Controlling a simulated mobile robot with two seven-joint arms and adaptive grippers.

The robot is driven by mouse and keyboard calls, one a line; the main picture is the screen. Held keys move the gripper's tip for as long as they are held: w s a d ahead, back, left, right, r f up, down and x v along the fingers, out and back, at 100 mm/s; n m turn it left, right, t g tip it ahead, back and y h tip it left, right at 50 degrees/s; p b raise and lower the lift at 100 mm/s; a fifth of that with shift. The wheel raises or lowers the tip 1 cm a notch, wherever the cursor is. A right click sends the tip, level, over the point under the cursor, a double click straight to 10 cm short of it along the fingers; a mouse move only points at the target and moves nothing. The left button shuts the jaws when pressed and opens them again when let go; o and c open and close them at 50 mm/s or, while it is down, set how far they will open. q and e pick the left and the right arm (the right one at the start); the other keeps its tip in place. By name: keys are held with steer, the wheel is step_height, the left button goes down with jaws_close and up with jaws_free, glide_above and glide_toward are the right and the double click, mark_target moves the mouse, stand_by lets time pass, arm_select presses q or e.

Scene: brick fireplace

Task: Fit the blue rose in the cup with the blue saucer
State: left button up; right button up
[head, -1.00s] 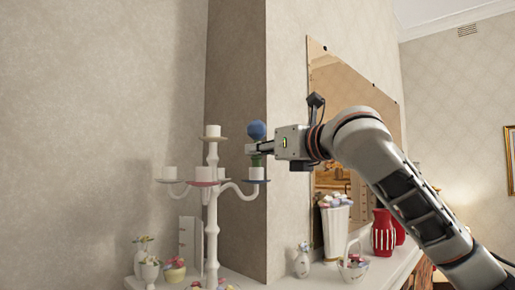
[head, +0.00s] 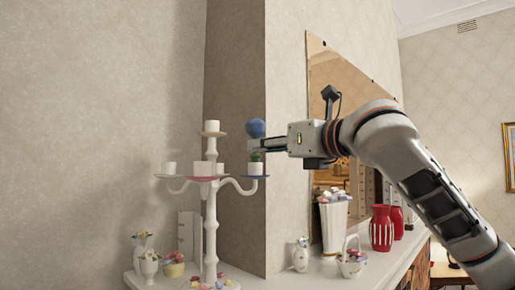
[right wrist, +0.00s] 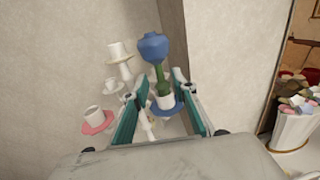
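The blue rose (head: 256,128) stands upright, its green stem (right wrist: 160,75) reaching down into a white cup (right wrist: 165,102). That cup sits on the blue saucer (head: 258,177) at the right arm of a white candelabra-like stand (head: 211,230). The blue saucer also shows in the right wrist view (right wrist: 174,110). My right gripper (head: 262,145) is beside the rose, just above the cup. In the right wrist view its teal finger pads are spread, with gaps to the stem between them. How deep the stem sits is hidden inside the cup. My left gripper is not in view.
The stand also bears a cup on a pink saucer (right wrist: 98,126) and other white cups. Small flower vases (head: 149,265) stand below on the white mantel (head: 385,263). A red striped vase (head: 381,228) is at the right. A wall corner is close behind the rose.

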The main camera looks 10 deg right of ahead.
steer(key=v, duration=0.8)
steer(key=shift+s, duration=0.2)
steer(key=shift+d, duration=0.1)
